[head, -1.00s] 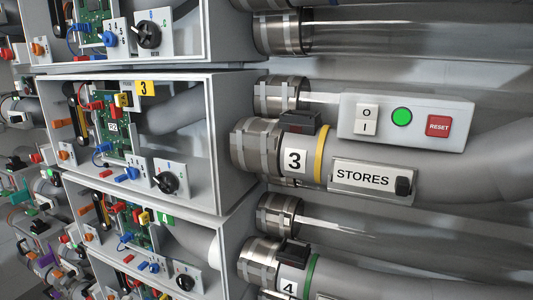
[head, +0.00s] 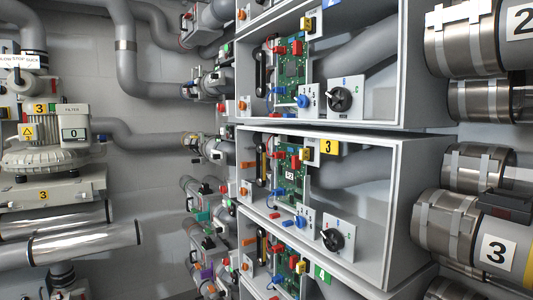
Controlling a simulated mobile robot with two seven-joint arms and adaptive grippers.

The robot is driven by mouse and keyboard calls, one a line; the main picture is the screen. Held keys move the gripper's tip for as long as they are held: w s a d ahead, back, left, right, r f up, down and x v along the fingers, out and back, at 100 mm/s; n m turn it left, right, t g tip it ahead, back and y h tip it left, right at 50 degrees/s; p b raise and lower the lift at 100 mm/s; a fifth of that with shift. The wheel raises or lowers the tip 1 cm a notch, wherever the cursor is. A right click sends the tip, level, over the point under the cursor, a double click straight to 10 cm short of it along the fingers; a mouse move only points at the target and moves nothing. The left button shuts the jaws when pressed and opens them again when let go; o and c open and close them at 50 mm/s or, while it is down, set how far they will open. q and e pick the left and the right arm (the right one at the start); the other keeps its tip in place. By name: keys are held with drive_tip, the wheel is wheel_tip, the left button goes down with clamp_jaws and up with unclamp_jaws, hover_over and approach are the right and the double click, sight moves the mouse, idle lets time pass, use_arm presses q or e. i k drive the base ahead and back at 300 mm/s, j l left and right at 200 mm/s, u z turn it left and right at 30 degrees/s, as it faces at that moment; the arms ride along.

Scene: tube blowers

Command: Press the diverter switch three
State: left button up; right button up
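The open grey cabinet marked with a yellow 3 tag (head: 329,147) is in the middle of the head view. Inside it are a green circuit board (head: 292,165), a small blue part (head: 301,222) and a black rotary knob (head: 334,240) on a white plate. To its right is the large pipe with a white 3 label (head: 495,251), cut off by the right edge. I cannot tell which part is diverter switch three. The STORES plate with its black switch is out of view. Neither of my grippers shows.
A similar cabinet with a black knob (head: 340,98) is above, and one with a green tag (head: 322,274) below. At the left stand a blower (head: 45,158) with yellow 3 tags and a filter box (head: 72,131) reading 0. Pipes run along the back wall.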

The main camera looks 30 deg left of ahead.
sight(231, 129)
drive_tip(key=u, duration=1.25)
